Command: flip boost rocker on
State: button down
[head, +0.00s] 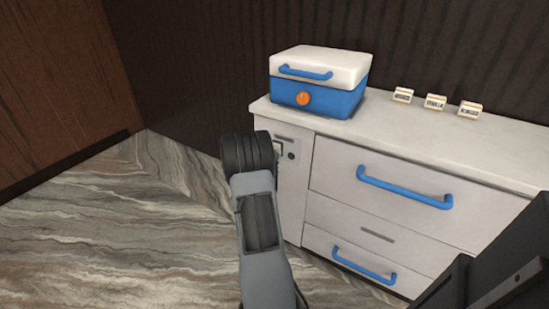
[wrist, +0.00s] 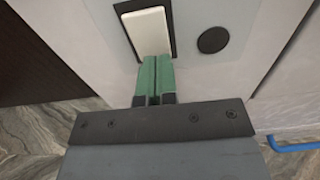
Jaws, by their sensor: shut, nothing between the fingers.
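The boost rocker (wrist: 149,30) is a cream switch in a dark frame on a pale plate, seen at the top of the wrist view. In the head view only a sliver of its panel shows beside my arm, which hides most of it. My gripper (wrist: 157,62) has green fingertips pressed together with nothing between them. The tips overlap the lower end of the rocker in the wrist view; whether they touch it I cannot tell. In the head view the fingertips are hidden behind my arm.
A round dark knob or button (wrist: 214,40) sits right of the rocker. The white counter cabinet (head: 294,207) has drawers with blue handles (head: 404,187). A blue and white box (head: 318,95) and small labelled blocks (head: 436,102) stand on top. Marbled floor (head: 110,220) is clear at left.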

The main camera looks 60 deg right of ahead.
jog(key=a+f+p, duration=0.1)
jog(key=a, duration=1.2)
jog(key=shift+s+f, duration=0.2)
jog(key=shift+s, duration=0.1)
jog(key=shift+a, duration=0.1)
jog(key=s+a+f+m+g+y+p, duration=0.1)
jog(key=s+a+f+m+g+y, duration=0.2)
jog(key=s+m+g, duration=0.35)
jog(key=s+a+r+m+y+p, duration=0.4)
jog(key=a+r+m+y+p, duration=0.25)
jog(key=a+r+m, duration=0.2)
jog(key=w+a+r+m+t+y+p, duration=0.1)
jog(key=a+r+t+y+p, duration=0.3)
jog(key=a+r+p, duration=0.5)
jog(key=w+a+r+m+t+y+p, duration=0.1)
jog(key=a+r+t+y+p, duration=0.3)
jog(key=a+r+p, duration=0.4)
jog(key=a+r, duration=0.3)
jog(key=r, duration=0.3)
jog(key=a+r+m+t, duration=0.1)
jog(key=a+r, duration=0.1)
jog(key=r, duration=0.5)
jog(key=shift+a+r+m+p, duration=0.3)
jog(key=shift+a+p, duration=0.05)
jog(key=shift+a, duration=0.05)
